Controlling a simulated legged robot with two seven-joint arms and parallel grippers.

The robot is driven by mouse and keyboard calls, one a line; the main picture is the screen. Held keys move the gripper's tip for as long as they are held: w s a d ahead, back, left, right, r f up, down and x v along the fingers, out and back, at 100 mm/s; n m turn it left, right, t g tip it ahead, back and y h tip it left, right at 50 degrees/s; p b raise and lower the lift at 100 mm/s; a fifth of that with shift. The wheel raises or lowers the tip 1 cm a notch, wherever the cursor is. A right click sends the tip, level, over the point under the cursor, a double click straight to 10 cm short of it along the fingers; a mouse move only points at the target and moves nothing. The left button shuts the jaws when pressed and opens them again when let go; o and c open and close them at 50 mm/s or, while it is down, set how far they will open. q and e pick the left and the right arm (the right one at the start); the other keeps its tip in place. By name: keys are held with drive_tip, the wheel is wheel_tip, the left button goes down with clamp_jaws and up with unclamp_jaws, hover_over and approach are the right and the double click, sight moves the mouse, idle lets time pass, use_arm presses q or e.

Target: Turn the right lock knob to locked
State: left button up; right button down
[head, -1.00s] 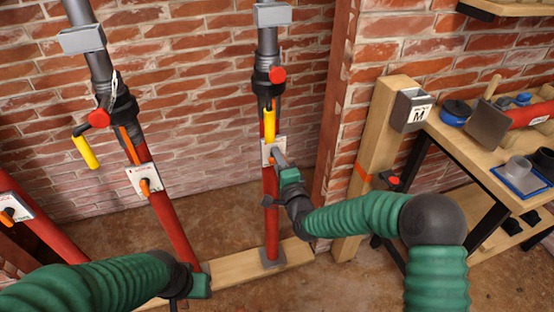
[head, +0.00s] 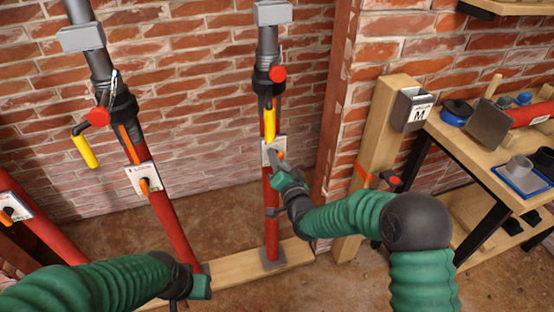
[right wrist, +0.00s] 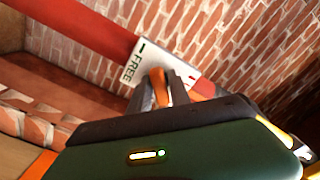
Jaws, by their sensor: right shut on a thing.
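The right red post (head: 272,215) bears a white lock plate (head: 266,146), partly covered by my right gripper (head: 277,160). In the right wrist view, the plate (right wrist: 141,62) reads FREE beside a green mark, with a red mark on its other side. The orange lock knob (right wrist: 158,84) is between the two grey fingers of my right gripper (right wrist: 162,93), which is shut on it. How far the knob is turned is hard to tell.
The middle red post (head: 175,225) has its own plate and orange knob (head: 145,186). A yellow handle (head: 269,125) hangs just above the right plate. A wooden post (head: 383,130) and a workbench (head: 465,150) with tools stand at right.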

drive_tip(key=n, duration=0.4)
drive_tip(key=shift+s+f+n+b, duration=0.1)
drive_tip(key=shift+f+n+b, duration=0.2)
drive_tip(key=shift+f+b, duration=0.1)
drive_tip(key=shift+n, duration=2.3)
drive_tip(key=shift+b, duration=0.3)
drive_tip(key=c, duration=1.6)
unclamp_jaws()
drive_tip(key=shift+o, duration=1.2)
drive_tip(key=shift+r, duration=0.1)
drive_tip(key=shift+r, duration=0.1)
